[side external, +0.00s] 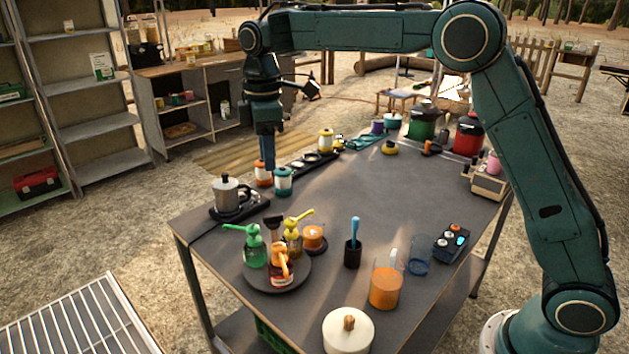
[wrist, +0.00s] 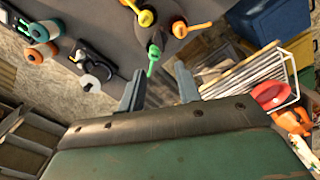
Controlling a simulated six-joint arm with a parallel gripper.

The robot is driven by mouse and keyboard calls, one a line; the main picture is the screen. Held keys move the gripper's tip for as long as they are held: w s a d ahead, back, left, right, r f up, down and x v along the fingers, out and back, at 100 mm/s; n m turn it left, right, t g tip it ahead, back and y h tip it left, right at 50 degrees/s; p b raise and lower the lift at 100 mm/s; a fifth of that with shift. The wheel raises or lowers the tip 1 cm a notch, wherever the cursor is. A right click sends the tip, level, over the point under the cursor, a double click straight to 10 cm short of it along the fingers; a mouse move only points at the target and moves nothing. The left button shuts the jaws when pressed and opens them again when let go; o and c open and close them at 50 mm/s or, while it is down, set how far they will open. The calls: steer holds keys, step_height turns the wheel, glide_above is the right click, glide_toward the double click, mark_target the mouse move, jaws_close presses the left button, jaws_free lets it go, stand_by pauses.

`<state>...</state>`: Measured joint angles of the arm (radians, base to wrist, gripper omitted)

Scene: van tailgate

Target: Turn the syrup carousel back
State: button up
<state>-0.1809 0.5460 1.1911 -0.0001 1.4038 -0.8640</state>
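The syrup carousel (side external: 262,288) is a dark round turntable near the front left of the table. It carries several pump bottles: one with a green pump (side external: 254,247), one with a yellow pump (side external: 293,232), one with an orange pump (side external: 280,262) and a dark-topped one. In the wrist view, the green pump (wrist: 154,56), yellow pump (wrist: 146,17) and orange pump (wrist: 182,29) show at the top, beyond the fingers. My gripper (side external: 267,164) points down behind the carousel, apart from it, by the orange and teal jars. Its fingers (wrist: 158,90) are spread with nothing between them.
A moka pot (side external: 230,195) stands on a dark plate at the left edge. An orange jar (side external: 263,178) and a teal jar (side external: 283,182) are close to my gripper. A blue-handled tool in a black cup (side external: 353,253) is right of the carousel; clear tabletop lies behind it.

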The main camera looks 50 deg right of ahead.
mark_target(273, 215)
step_height(273, 215, down, 13)
steer(key=shift+f, duration=0.2)
stand_by(0.5)
jaws_close()
